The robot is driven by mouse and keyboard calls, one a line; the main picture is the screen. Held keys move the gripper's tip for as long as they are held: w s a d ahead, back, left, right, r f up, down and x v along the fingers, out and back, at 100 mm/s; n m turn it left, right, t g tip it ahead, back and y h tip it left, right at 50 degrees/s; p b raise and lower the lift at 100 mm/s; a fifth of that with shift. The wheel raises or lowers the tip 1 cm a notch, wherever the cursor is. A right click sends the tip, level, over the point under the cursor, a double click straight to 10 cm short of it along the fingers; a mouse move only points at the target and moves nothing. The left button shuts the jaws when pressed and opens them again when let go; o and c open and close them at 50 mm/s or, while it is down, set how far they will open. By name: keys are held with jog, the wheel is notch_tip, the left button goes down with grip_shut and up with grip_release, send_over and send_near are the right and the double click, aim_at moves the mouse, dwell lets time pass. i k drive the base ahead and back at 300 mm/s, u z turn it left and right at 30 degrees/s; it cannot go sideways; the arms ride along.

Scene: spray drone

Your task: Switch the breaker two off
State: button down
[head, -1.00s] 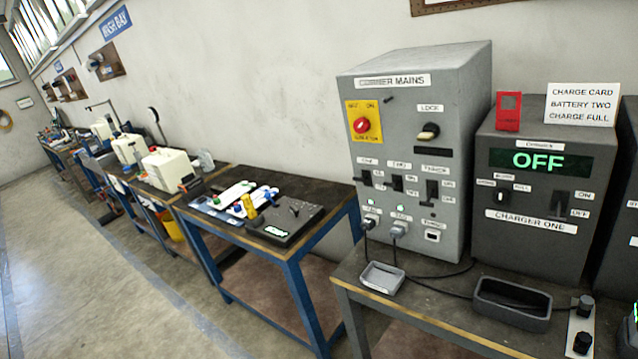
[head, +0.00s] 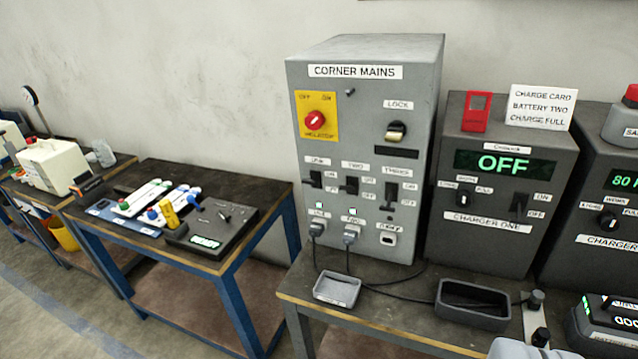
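The grey corner mains box (head: 350,110) stands on the bench right of the middle. Breaker two (head: 351,186) is the middle of three black switches on its front, under the label "TWO". Its exact lever position is too small to tell. Breaker one (head: 316,180) is to its left and breaker three (head: 391,195) to its right. A small lamp below breaker two glows, and so does one below breaker one. A grey plug (head: 351,234) sits in the socket under breaker two. My gripper is not in view.
Charger one (head: 502,235), reading "OFF", stands close to the right of the box. A small tray (head: 338,289) and a dark bin (head: 473,304) lie on the bench in front, with cables between. A blue-legged table (head: 265,188) is at left.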

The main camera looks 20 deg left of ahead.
aim_at(350, 187)
jog(key=u, duration=0.1)
jog(key=i, duration=1)
jog(key=z, duration=0.1)
